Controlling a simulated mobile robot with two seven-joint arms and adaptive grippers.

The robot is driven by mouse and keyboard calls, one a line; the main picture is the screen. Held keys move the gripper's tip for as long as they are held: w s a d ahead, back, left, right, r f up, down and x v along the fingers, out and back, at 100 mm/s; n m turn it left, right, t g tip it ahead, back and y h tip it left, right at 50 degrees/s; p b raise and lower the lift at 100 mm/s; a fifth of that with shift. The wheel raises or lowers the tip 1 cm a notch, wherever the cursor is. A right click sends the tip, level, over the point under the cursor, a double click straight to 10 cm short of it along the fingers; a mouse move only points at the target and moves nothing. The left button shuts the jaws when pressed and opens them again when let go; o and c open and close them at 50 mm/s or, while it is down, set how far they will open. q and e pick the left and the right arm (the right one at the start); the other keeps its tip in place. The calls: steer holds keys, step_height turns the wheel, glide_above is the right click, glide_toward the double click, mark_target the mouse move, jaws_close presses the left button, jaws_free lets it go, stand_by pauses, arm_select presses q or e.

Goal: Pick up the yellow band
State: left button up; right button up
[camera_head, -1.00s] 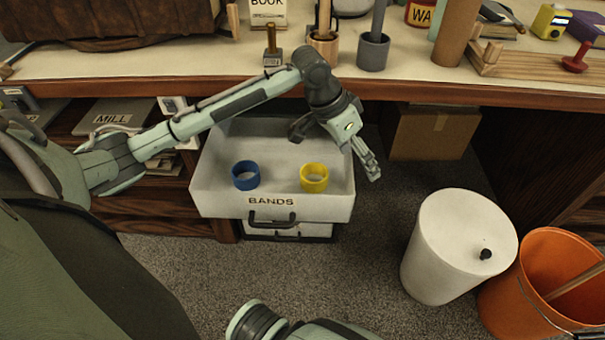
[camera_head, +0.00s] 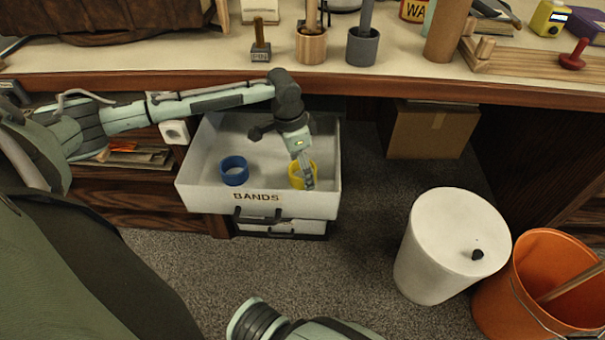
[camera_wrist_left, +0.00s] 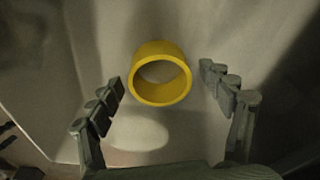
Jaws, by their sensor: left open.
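The yellow band (camera_head: 296,180) stands in the open white drawer labelled BANDS (camera_head: 257,205), in its right part. My left gripper (camera_head: 308,182) reaches down into the drawer at the band and hides part of it in the head view. In the left wrist view the yellow band (camera_wrist_left: 160,98) lies ahead, between the two spread fingers of my left gripper (camera_wrist_left: 163,96), with a gap on either side. The gripper is open and empty. My right gripper is not in view; only part of my right arm shows at the bottom edge.
A blue band (camera_head: 234,171) sits in the same drawer, left of the yellow one. The desk edge (camera_head: 400,90) runs above and behind the drawer. A white bin (camera_head: 440,255) and an orange bucket (camera_head: 520,300) stand on the floor to the right.

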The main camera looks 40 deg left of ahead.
arm_select(q)
steer(key=shift+w+f, duration=0.1)
steer(key=shift+f, duration=0.4)
steer(key=c, duration=1.1)
steer(key=shift+r, duration=0.15)
steer(key=shift+c, duration=0.2)
